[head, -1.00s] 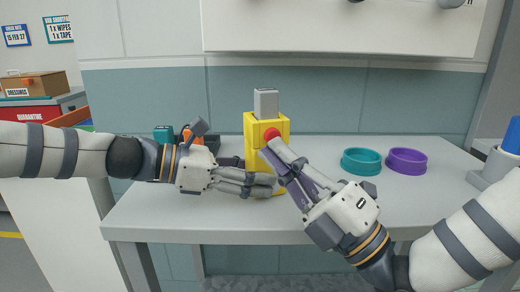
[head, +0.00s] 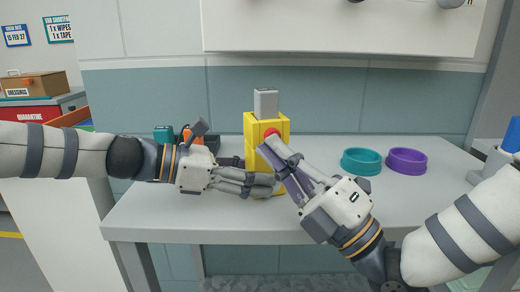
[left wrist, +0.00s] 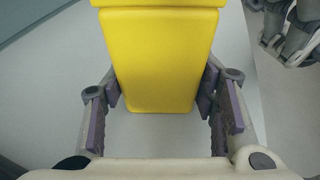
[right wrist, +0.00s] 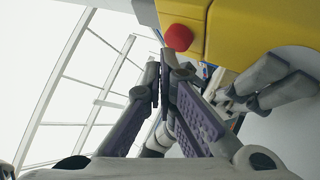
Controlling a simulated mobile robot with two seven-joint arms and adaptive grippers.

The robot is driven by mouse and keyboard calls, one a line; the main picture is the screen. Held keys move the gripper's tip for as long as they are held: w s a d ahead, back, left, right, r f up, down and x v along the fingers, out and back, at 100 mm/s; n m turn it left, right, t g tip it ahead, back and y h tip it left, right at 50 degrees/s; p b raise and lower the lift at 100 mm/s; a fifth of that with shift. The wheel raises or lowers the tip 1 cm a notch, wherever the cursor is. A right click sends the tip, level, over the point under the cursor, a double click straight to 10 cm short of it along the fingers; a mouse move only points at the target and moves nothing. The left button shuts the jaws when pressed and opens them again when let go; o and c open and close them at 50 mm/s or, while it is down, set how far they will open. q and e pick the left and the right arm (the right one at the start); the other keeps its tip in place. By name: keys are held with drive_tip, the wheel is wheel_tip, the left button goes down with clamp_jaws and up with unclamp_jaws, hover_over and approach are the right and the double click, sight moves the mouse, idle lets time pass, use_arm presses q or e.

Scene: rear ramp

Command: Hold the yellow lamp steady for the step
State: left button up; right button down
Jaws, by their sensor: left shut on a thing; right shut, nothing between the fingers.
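The yellow lamp (head: 251,128) stands upright on the grey table, with a grey block on top and a red button (head: 271,133) on its front. My left gripper (head: 270,186) is shut on the lamp's lower part. In the left wrist view the lamp (left wrist: 160,60) sits between the two finger pads. My right gripper (head: 270,146) is shut and empty, its fingertips just below the red button. In the right wrist view the red button (right wrist: 179,37) is clear of the closed fingertips (right wrist: 166,62); whether they touch the lamp I cannot tell.
A teal ring-shaped dish (head: 361,162) and a purple one (head: 407,161) stand to the right on the table (head: 400,200). Behind my left wrist are a teal item (head: 163,134) and an orange item (head: 187,135). The front right of the table is partly covered by my right arm.

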use_arm(q)
drive_tip(key=shift+f, duration=0.2)
use_arm(e)
drive_tip(key=shift+w, duration=0.1)
drive_tip(key=shift+w+a, duration=0.1)
drive_tip(key=shift+w, duration=0.25)
drive_tip(key=shift+s, duration=0.1)
idle(0.3)
drive_tip(key=s+d, duration=0.2)
drive_tip(key=s, duration=0.4)
drive_tip(key=shift+s, duration=0.25)
idle(0.4)
use_arm(q)
drive_tip(key=o, duration=0.9)
drive_tip(key=shift+r, duration=0.1)
